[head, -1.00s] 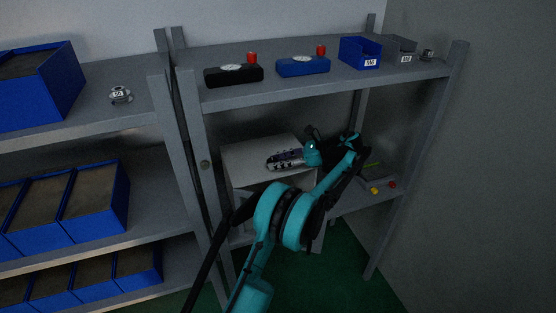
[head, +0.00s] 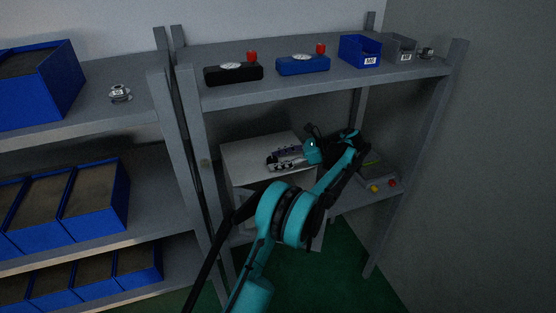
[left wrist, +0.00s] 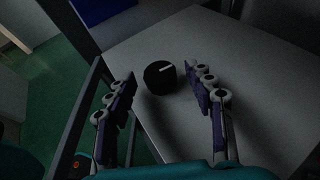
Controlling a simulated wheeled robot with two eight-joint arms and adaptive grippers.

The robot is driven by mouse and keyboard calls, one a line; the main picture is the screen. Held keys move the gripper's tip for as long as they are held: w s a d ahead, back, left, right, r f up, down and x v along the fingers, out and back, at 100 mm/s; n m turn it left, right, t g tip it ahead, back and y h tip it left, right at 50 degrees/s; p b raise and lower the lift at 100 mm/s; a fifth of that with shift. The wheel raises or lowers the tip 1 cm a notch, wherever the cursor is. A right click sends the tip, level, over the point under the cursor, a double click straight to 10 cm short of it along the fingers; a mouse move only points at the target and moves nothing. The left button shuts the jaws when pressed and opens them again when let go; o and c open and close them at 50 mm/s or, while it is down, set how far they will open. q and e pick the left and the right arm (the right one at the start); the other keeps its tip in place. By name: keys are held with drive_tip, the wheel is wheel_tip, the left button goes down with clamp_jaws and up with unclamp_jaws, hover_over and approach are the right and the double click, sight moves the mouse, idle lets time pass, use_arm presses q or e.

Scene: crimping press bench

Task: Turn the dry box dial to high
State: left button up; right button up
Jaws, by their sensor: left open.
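The dry box (head: 240,153) is a pale grey box on the lower shelf level of the right rack. In the left wrist view, a round black dial (left wrist: 160,77) with a white pointer line sits on its pale face (left wrist: 235,50). The pointer slants toward the upper right of the picture. My left gripper (head: 271,161) is open at the box in the head view. In the left wrist view its fingers (left wrist: 160,74) stand apart on either side of the dial, without clear contact. I cannot make out the dial in the head view. My right gripper is not in view.
The rack's top shelf (head: 310,87) is above the arm, and a grey post (head: 197,150) stands left of the box. Black (head: 233,74) and blue (head: 302,66) gauge devices sit on top. A device with yellow and red buttons (head: 375,188) lies right of the box.

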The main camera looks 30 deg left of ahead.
use_arm(q)
drive_tip(key=v, duration=0.7)
drive_tip(key=shift+w+d, duration=0.1)
drive_tip(key=shift+d, duration=0.1)
drive_tip(key=a+m+t, duration=0.2)
drive_tip(key=a, duration=0.1)
drive_tip(key=a+m+t, duration=0.1)
drive_tip(key=shift+w+a+r+m+t, duration=0.2)
drive_tip(key=shift+w+m+t, duration=0.1)
drive_tip(key=shift+t, duration=0.1)
drive_tip(key=a+m+t, duration=0.1)
drive_tip(key=s+a+m+t+b, duration=0.1)
drive_tip(key=m+t, duration=0.1)
drive_tip(key=shift+h, duration=0.4)
drive_tip(key=shift+s+a+m+t, duration=0.1)
drive_tip(key=shift+s+m+t, duration=0.15)
drive_tip(key=shift+m+t, duration=0.45)
drive_tip(key=s+d+m+t+h+b, duration=0.1)
drive_tip(key=s+d+m+t+h, duration=0.2)
drive_tip(key=s+m+t, duration=0.4)
drive_tip(key=shift+n, duration=0.3)
drive_tip(key=x, duration=0.2)
drive_tip(key=b+x, duration=0.1)
drive_tip(key=x, duration=0.2)
drive_tip(key=b+x, duration=0.1)
drive_tip(key=x, duration=0.1)
drive_tip(key=shift+s+a+f, duration=0.15)
drive_tip(key=shift+a+f, duration=0.1)
drive_tip(key=shift+f, duration=0.15)
drive_tip(key=c, duration=1.2)
